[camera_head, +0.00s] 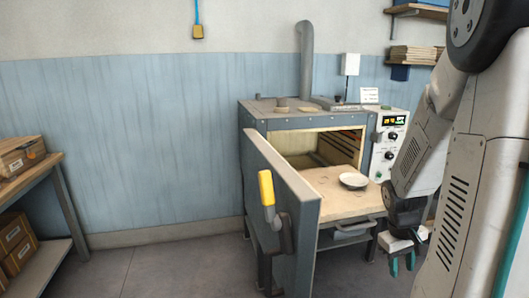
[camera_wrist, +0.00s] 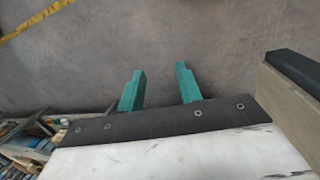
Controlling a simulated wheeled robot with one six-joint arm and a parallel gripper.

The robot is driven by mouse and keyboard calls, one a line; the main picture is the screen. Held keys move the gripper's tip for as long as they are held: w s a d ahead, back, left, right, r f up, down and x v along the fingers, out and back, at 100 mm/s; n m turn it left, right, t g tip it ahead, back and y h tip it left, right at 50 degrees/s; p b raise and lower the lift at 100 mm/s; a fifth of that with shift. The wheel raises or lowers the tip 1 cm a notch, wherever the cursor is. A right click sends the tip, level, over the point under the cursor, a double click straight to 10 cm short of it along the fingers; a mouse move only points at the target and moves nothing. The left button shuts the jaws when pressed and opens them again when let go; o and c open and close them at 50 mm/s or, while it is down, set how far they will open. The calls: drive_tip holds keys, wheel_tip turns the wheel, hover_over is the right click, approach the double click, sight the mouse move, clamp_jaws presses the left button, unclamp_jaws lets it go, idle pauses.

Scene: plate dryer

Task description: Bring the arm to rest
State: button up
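My arm hangs down at the right side of the head view. My gripper (camera_head: 402,266) points downward, to the right of and below the dryer's shelf. In the wrist view its two teal fingers (camera_wrist: 159,68) stand apart with only grey floor between them. It holds nothing. The dryer (camera_head: 305,124) is a grey box with its door (camera_head: 290,190) swung open toward the front. A white plate (camera_head: 353,181) lies on the tan shelf (camera_head: 335,201) at the dryer's mouth, apart from my gripper.
The control panel (camera_head: 389,140) with a lit display is on the dryer's right. The door has a yellow handle (camera_head: 266,188). A wooden table (camera_head: 42,168) with boxes stands at the left. Grey floor (camera_head: 160,268) between table and dryer is clear. A yellow floor line (camera_wrist: 35,22) shows in the wrist view.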

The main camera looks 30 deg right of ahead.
drive_tip(key=s+a+r+n+t, duration=0.1)
drive_tip(key=a+r, duration=0.5)
drive_tip(key=a, duration=0.3)
drive_tip(key=s+a+r+n+t+y, duration=0.1)
drive_tip(key=s+a+r, duration=0.1)
drive_tip(key=a+r, duration=0.4)
drive_tip(key=s+a+r, duration=0.1)
drive_tip(key=a+r, duration=0.5)
drive_tip(key=a, duration=0.8)
drive_tip(key=shift+s+r+n+t+y, duration=0.15)
drive_tip(key=shift+r+n+t+y, duration=0.15)
drive_tip(key=shift+n+t, duration=0.1)
drive_tip(key=shift+d, duration=0.1)
